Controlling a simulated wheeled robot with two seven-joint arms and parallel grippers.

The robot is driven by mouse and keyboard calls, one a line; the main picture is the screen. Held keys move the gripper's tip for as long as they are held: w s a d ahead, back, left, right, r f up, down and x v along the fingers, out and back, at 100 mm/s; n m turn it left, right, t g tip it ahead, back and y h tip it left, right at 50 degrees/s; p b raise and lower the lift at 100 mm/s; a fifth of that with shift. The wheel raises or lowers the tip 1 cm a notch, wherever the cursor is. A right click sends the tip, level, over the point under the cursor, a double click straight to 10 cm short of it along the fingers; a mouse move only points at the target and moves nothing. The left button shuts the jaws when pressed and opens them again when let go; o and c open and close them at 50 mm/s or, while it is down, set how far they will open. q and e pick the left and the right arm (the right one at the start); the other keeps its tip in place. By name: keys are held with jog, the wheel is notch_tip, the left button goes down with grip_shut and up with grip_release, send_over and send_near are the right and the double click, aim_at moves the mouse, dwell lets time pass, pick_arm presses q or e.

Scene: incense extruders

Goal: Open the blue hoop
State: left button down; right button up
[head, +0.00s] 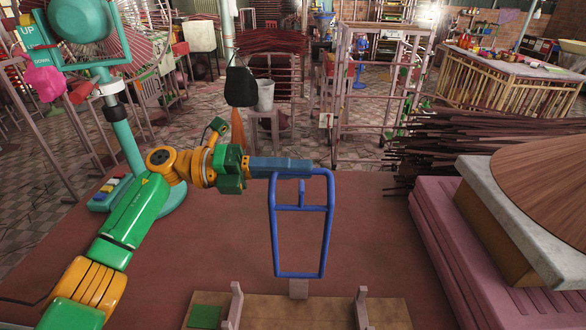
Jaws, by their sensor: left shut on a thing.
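The blue hoop (328,225) is a tall, narrow frame of blue tube in the middle of the head view. It stands roughly upright above the back edge of a wooden board (270,312), over a small pale block. My left gripper (305,166) reaches in from the left and is shut on the top of the hoop. The fingers' exact contact is partly hidden by the blue gripper body. My right gripper is not in view.
Two pale upright posts (234,305) (361,307) stand on the board, with a green square (205,316) at left. A teal stand (128,140) rises at left. Pink slabs (450,240) and a round wooden top (540,195) are at right. The reddish table (380,220) is otherwise clear.

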pick_arm(q)
jog(key=shift+w+f, duration=0.3)
jog(key=shift+w, duration=0.1)
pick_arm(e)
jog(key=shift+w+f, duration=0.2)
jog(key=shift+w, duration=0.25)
